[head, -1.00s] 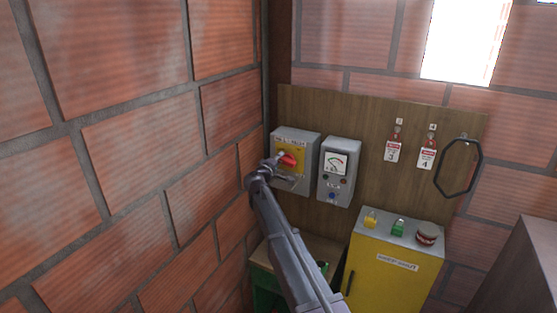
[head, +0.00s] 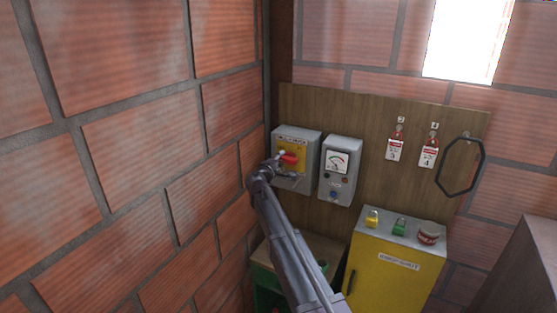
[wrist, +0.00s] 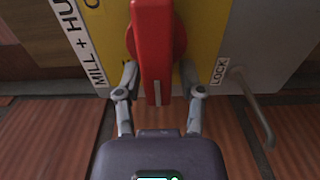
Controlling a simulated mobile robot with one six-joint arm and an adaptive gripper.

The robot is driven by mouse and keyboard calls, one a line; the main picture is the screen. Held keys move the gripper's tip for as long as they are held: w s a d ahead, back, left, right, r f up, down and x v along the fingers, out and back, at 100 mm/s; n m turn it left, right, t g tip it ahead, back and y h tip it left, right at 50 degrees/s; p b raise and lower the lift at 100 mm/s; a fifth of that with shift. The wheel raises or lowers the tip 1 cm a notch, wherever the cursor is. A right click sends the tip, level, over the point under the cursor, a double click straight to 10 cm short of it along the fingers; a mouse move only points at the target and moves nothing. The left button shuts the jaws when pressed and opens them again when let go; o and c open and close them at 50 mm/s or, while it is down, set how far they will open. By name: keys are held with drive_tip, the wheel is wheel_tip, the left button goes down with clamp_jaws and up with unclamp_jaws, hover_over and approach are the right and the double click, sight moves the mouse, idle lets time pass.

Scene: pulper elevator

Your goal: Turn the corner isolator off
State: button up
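The corner isolator is a grey box (head: 309,154) with a yellow plate and a red handle (head: 289,158), mounted on a wooden board in the corner. In the wrist view the red handle (wrist: 154,50) stands in front of its round red base on the yellow plate (wrist: 206,25). My gripper (wrist: 159,75) has one finger on each side of the handle's lower end. The fingers are apart, with small gaps showing beside the handle. In the head view my gripper (head: 277,164) is at the front of the box and partly covers it.
A grey meter box (head: 340,170) is close to the isolator's right. A yellow cabinet (head: 385,285) with padlocks on top stands below. A brick wall (head: 140,150) runs close on the left.

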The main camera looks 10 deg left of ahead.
idle(0.3)
drive_tip(key=shift+a, duration=0.1)
drive_tip(key=v, duration=1.2)
drive_tip(key=shift+r, duration=0.1)
drive_tip(key=s+d+f+m+g+h+b, duration=0.1)
drive_tip(key=s+d+f+m+g+b, duration=0.3)
drive_tip(key=d+f, duration=0.7)
drive_tip(key=s+d+f+m+g+b, duration=0.2)
drive_tip(key=s+d+f+m+g, duration=0.4)
drive_tip(key=d, duration=0.8)
drive_tip(key=s+d+f+m+g+y+b, duration=0.2)
drive_tip(key=s+f, duration=0.5)
drive_tip(key=s, duration=0.4)
drive_tip(key=s+d+f+m+g+y+b, duration=0.2)
drive_tip(key=s+d+f+g+y+b, duration=0.2)
drive_tip(key=s, duration=0.6)
wheel_tip(320, 180, down, 3)
drive_tip(key=shift+s+d+g+y, duration=0.4)
drive_tip(key=shift+d+g+y, duration=0.15)
drive_tip(key=shift+d, duration=0.55)
